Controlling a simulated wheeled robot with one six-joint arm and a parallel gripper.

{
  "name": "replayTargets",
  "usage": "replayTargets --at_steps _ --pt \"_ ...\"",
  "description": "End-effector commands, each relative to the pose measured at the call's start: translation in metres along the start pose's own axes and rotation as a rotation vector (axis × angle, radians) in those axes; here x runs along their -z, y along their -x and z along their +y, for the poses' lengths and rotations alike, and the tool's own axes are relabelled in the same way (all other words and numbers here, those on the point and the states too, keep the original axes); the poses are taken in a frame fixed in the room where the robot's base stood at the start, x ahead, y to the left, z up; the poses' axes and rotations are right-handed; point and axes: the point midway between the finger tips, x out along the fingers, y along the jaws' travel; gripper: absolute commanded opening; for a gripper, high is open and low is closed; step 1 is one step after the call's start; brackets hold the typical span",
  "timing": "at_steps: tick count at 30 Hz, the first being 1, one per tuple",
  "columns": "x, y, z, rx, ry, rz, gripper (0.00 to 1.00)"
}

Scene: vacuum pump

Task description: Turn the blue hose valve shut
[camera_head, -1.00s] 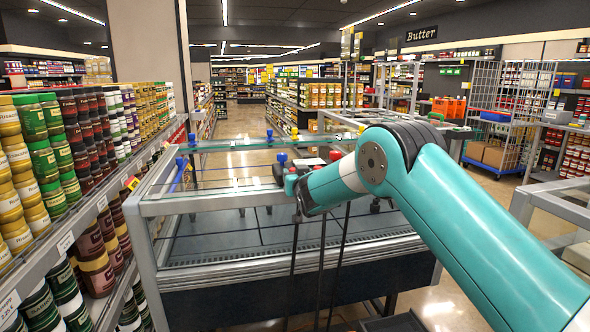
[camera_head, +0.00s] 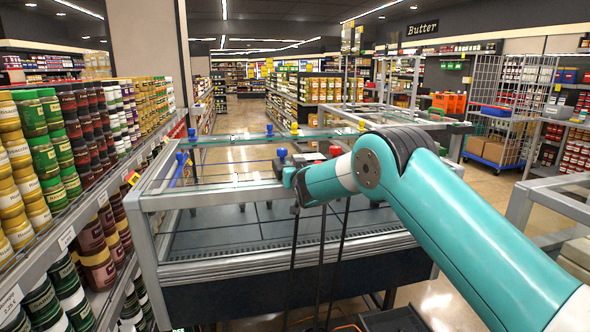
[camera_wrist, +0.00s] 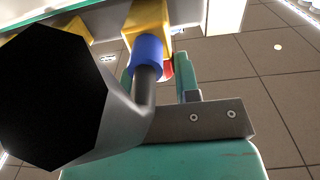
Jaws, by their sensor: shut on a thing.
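The blue hose valve shows in the wrist view as a blue sleeve (camera_wrist: 147,52) on a grey stem, against a yellow block (camera_wrist: 146,18). My gripper (camera_wrist: 158,76) has teal fingers either side of the valve and is shut on it. The exact contact is partly hidden behind the sleeve and stem. A red part shows just behind the sleeve. In the head view my gripper (camera_head: 291,177) is at the glass-topped case, close to a blue knob (camera_head: 281,153). My forearm hides part of the space to its right.
A large black octagonal part (camera_wrist: 50,95) fills the left of the wrist view. The glass-topped case (camera_head: 150,204) carries a red knob (camera_head: 335,151) and other blue knobs (camera_head: 181,158). Dark hoses (camera_head: 320,265) hang at its front. Stocked shelves (camera_head: 75,215) stand close at left.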

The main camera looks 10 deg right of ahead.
Motion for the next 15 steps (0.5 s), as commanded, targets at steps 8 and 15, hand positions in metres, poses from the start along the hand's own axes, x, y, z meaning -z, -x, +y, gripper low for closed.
replayTargets --at_steps 8,15 --pt "-0.0067 -0.0011 -0.0048 -0.104 0.005 0.002 0.06" --pt "-0.0039 -0.0019 -0.0062 -0.260 0.004 0.005 0.06"
